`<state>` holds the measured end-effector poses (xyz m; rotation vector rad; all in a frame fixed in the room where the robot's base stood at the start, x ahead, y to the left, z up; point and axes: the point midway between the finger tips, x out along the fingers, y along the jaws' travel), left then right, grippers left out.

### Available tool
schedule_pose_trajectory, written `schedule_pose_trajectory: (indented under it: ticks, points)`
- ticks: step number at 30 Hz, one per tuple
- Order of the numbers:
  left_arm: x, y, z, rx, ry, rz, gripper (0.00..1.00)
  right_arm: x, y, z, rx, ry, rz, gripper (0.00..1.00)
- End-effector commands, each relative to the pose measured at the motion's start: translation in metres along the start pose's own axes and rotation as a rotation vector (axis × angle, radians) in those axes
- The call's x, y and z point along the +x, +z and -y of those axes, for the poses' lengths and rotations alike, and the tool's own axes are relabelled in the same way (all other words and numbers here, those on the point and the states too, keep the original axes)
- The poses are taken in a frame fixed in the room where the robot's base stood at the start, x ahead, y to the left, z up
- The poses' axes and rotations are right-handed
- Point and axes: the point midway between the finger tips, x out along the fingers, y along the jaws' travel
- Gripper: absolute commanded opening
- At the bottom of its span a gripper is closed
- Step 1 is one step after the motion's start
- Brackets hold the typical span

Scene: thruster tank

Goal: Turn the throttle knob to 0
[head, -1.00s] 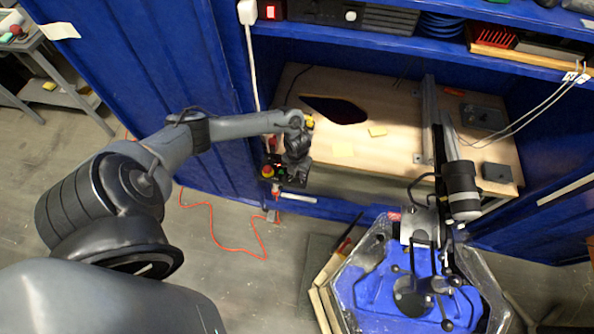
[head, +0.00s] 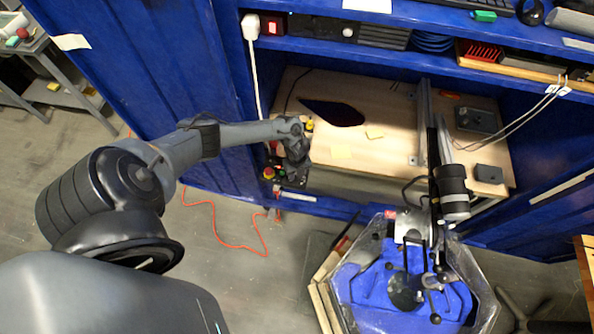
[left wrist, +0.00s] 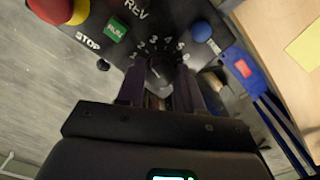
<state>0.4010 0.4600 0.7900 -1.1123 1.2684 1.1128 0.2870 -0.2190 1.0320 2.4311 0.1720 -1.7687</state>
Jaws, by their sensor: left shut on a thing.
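The throttle knob (left wrist: 159,72) is dark and round, on a black control panel (left wrist: 172,18) with a dial of white numbers around it. My left gripper (left wrist: 160,92) has one finger on each side of the knob and is shut on it. The fingers hide the knob's lower part and the lower end of the dial, and I cannot clearly read which number the knob points to. In the head view my left gripper (head: 294,160) is at the control box (head: 292,183), at the left front edge of the wooden table. My right gripper is not in view.
The panel also has a red and yellow stop button (left wrist: 62,10), a green button (left wrist: 115,30) and a blue knob (left wrist: 201,31). The thruster (head: 454,190) hangs on its post above the blue tank (head: 385,290). An orange cable (head: 222,242) lies on the floor.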

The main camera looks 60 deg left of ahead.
Motion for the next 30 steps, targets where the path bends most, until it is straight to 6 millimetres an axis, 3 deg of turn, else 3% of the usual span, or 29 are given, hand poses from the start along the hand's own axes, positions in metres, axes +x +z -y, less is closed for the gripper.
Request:
schedule_pose_trajectory:
  ticks: [15, 30]
  points:
    - [-0.003, -0.001, 0.000, -0.494, 0.000, -0.001, 0.06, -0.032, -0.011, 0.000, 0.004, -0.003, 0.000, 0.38]
    - [-0.001, 0.000, 0.000, -0.899, 0.001, -0.001, 0.06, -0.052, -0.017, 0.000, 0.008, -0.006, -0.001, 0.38]
